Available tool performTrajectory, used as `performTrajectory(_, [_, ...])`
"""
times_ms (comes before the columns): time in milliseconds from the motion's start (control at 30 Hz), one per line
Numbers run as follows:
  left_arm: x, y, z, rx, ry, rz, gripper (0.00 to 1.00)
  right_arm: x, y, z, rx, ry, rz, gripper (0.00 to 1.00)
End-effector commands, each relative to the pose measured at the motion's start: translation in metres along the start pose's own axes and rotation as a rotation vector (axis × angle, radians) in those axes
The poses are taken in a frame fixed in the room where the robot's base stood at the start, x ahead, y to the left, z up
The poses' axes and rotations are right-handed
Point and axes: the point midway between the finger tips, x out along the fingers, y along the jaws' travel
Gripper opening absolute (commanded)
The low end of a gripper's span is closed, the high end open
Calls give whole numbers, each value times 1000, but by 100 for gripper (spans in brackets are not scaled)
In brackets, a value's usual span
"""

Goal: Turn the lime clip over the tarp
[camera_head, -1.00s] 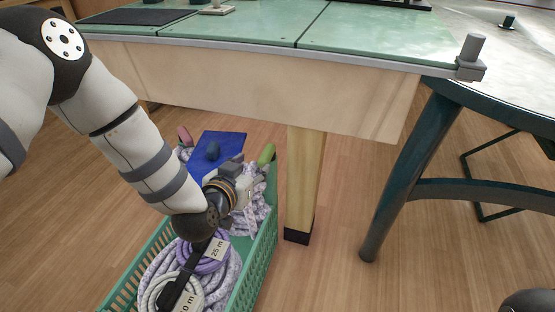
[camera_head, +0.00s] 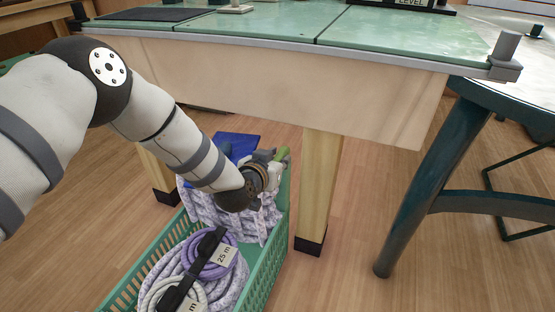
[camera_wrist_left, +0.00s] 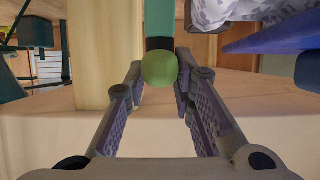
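The lime clip (camera_head: 284,153) is at the far right corner of the green crate (camera_head: 262,283), partly hidden by my left gripper. In the left wrist view its rounded lime end (camera_wrist_left: 159,70) sits between the fingertips, with a dark band and the teal crate rim beyond. My left gripper (camera_head: 272,158) is open, its fingers on either side of the clip; I cannot tell if they touch it. The blue tarp (camera_head: 240,142) lies at the crate's far end, partly hidden by my arm; it also shows in the left wrist view (camera_wrist_left: 280,40). My right gripper is out of view.
A wooden table leg (camera_head: 319,190) stands just right of the crate, beneath the green-topped table (camera_head: 270,28).

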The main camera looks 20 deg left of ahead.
Motion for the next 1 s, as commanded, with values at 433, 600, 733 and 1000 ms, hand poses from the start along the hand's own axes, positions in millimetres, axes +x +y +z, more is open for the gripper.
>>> performTrajectory(433, [0,-6,-1,49,2,116,0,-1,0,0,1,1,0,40])
performTrajectory(600, [0,-6,-1,50,2,118,0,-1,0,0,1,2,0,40])
performTrajectory(733, [0,-6,-1,50,1,117,37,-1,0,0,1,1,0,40])
performTrajectory(1000, [0,-6,0,49,0,118,43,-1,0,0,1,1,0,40])
